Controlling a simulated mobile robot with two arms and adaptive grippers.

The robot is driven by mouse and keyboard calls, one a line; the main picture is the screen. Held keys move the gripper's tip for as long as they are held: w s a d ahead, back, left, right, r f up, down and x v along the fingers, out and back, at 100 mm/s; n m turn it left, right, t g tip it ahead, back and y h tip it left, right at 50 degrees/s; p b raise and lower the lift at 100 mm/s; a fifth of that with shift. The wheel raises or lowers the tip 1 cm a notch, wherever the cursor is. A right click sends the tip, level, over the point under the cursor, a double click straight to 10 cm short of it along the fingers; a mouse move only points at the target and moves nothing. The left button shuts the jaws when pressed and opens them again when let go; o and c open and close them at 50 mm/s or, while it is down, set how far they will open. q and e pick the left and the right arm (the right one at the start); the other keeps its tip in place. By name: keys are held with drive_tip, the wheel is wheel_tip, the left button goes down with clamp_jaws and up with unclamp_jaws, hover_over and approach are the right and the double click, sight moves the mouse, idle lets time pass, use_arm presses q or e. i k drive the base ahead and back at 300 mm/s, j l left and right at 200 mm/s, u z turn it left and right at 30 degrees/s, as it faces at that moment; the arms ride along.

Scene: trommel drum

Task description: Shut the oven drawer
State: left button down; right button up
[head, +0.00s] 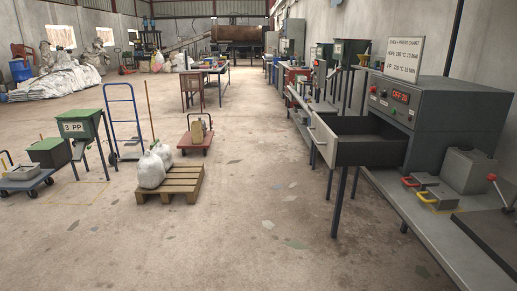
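The oven (455,128) is a grey box on the bench at the right of the head view, with a red lit display and a small knob on its front. Its drawer (368,151) is pulled out to the left and stands open. The drawer's light front panel (323,140) is well apart from the oven body, over the bench's left edge. The inside of the drawer looks dark, and I cannot tell whether anything lies in it. Neither of my grippers shows in this view.
The grey bench (432,228) runs along the right, with moulds with red and yellow handles (432,192) and a red-knobbed lever (492,178) on it. A wooden pallet (170,184) with white sacks (152,168) stands left of centre. The floor between pallet and bench is clear.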

sight(355, 136)
drive_tip(key=i+z, duration=0.1)
drive_tip(key=i, duration=0.4)
drive_tip(key=i+j+z, duration=0.15)
drive_tip(key=i, duration=0.4)
drive_tip(key=i+j+z, duration=0.1)
drive_tip(key=i, duration=0.4)
drive_tip(key=i+j+z, duration=0.15)
drive_tip(key=i, duration=0.35)
